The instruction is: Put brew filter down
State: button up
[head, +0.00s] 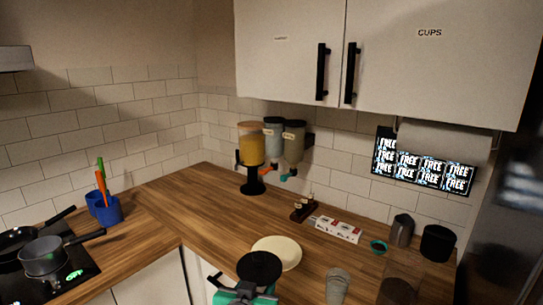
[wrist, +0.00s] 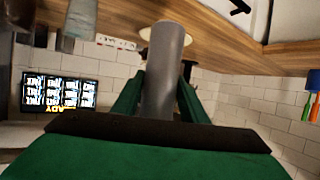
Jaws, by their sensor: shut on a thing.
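My gripper (head: 243,294) is at the bottom of the head view, with teal-green fingers. In the wrist view the green fingers (wrist: 160,100) are closed on both sides of a grey cylindrical part (wrist: 165,65), which I take to be the brew filter's handle. In the head view a black round piece (head: 260,268) shows just beyond the fingers, above the counter's front part. It overlaps the near edge of a cream round plate (head: 289,248) in the picture; I cannot tell whether they touch.
The wooden counter (head: 190,205) is clear left of the plate. A grey cup (head: 337,285) stands at front right. Pans (head: 45,257) sit at left.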

jog(key=s+f+y, duration=0.1)
jog(key=s+f, duration=0.2)
jog(key=f, duration=1.2)
jog(key=s+d+f+n+y, duration=0.1)
jog(key=s+f, duration=0.3)
jog(key=f, duration=1.1)
jog(key=s+d+f+n, duration=0.1)
jog(key=s+f, duration=0.3)
jog(key=f, duration=1.1)
jog(key=shift+d+f+y, duration=0.25)
jog(key=shift+y, duration=0.15)
